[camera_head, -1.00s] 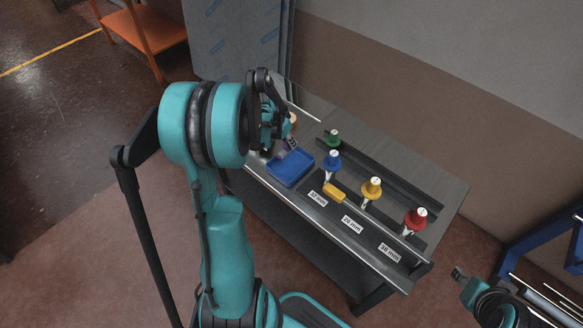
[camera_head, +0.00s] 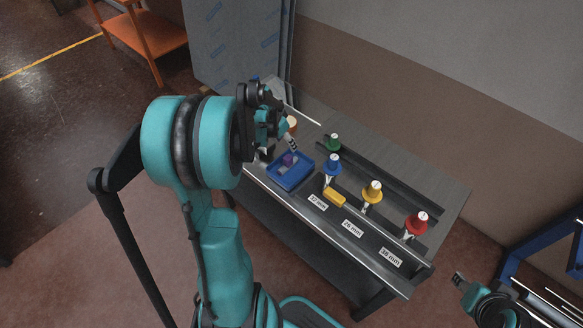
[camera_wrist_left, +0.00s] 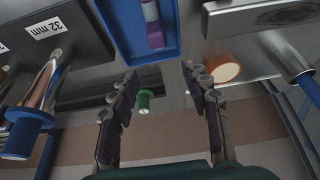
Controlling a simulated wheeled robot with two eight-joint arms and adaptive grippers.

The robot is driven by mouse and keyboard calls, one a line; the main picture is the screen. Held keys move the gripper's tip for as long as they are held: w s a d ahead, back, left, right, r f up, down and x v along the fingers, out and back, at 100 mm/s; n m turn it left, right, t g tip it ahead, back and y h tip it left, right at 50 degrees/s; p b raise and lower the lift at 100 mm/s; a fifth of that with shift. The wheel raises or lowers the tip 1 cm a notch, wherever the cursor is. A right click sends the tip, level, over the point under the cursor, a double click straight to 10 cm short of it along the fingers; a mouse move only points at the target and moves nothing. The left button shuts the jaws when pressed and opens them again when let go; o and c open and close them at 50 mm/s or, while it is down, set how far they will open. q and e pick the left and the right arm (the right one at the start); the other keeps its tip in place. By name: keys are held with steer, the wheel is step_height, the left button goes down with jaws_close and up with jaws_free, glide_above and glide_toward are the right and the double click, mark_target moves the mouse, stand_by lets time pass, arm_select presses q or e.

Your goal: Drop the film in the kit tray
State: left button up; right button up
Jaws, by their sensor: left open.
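The film is a small purple roll (camera_head: 289,159) lying in the blue kit tray (camera_head: 293,181) on the bench. In the left wrist view the film (camera_wrist_left: 151,24) shows a pale band and a purple end, resting on the floor of the tray (camera_wrist_left: 128,40). My left gripper (camera_head: 291,144) is just above the tray's back side, apart from the film. In the left wrist view its fingers (camera_wrist_left: 160,76) are spread with nothing between them. My right gripper (camera_head: 458,279) is at the lower right, away from the bench; its opening is too small to judge.
Blue (camera_head: 333,163), green (camera_head: 333,141), yellow (camera_head: 372,190) and red (camera_head: 416,222) capped tools stand on the bench right of the tray. A yellow block (camera_head: 334,197) lies near the size labels. An orange round thing (camera_head: 292,123) is behind my left gripper.

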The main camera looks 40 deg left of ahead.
arm_select(q)
steer(key=v, duration=0.8)
steer(key=shift+r, duration=0.25)
steer(key=shift+s+d, duration=0.1)
steer(key=shift+d, duration=0.05)
steer(key=s+d+t, duration=0.1)
steer(key=s+d, duration=0.2)
steer(key=d, duration=0.5)
steer(key=s+d+t, duration=0.1)
steer(key=s+d, duration=0.3)
steer(key=d, duration=0.5)
steer(key=s+d+r+n, duration=0.1)
steer(key=s+d, duration=0.3)
steer(key=d, duration=0.4)
steer(key=shift+s+d+t, duration=0.2)
steer(key=shift+d+t, duration=0.05)
steer(key=shift+t, duration=0.15)
